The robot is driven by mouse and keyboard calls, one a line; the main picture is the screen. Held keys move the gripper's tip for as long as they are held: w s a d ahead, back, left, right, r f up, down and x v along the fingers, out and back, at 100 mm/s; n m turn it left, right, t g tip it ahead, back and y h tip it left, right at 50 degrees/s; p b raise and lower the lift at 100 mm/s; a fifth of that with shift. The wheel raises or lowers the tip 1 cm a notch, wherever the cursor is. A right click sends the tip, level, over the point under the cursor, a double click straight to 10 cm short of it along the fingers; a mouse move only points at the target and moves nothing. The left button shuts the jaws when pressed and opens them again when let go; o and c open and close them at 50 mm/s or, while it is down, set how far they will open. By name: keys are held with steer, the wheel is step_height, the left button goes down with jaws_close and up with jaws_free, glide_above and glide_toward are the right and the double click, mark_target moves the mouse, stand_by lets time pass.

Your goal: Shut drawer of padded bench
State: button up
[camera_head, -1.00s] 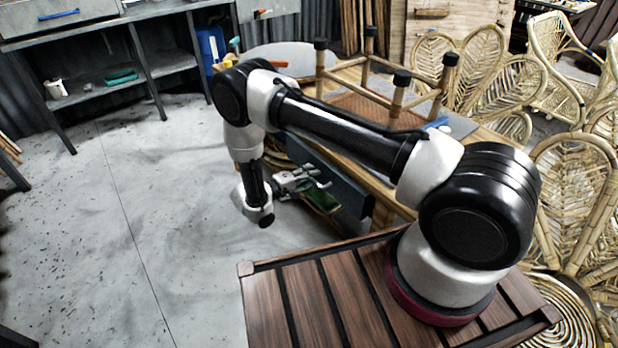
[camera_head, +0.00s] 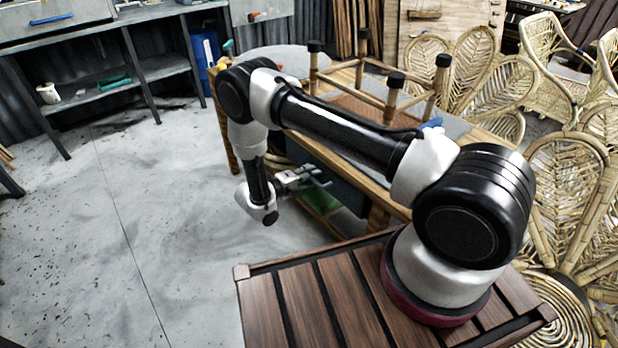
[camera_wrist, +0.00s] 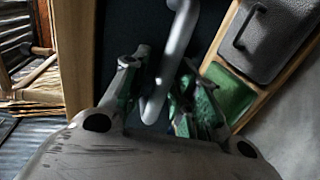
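The padded bench (camera_head: 378,218) is a wooden workbench with a grey pad on top. The dark blue-grey drawer front (camera_head: 340,186) is on its near side, partly hidden by my arm. In the wrist view the dark drawer face (camera_wrist: 118,22) fills the middle, with a silver bar handle (camera_wrist: 176,45) across it. My gripper (camera_head: 322,176) is in front of the drawer. In the wrist view my gripper (camera_wrist: 160,70) has its fingers apart, one on either side of the handle. I cannot tell whether they touch it. How far out the drawer stands is unclear.
A grey case (camera_wrist: 268,38) and a green container (camera_wrist: 228,92) are beside the drawer, within wooden framing. An upturned stool (camera_head: 385,85) lies on the bench top. Rattan chairs (camera_head: 570,190) crowd the right. The concrete floor (camera_head: 120,220) at left is clear.

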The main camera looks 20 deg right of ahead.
steer(key=shift+a, duration=0.15)
steer(key=v, duration=1.1)
steer(key=shift+s+a, duration=0.25)
steer(key=shift+a, duration=0.05)
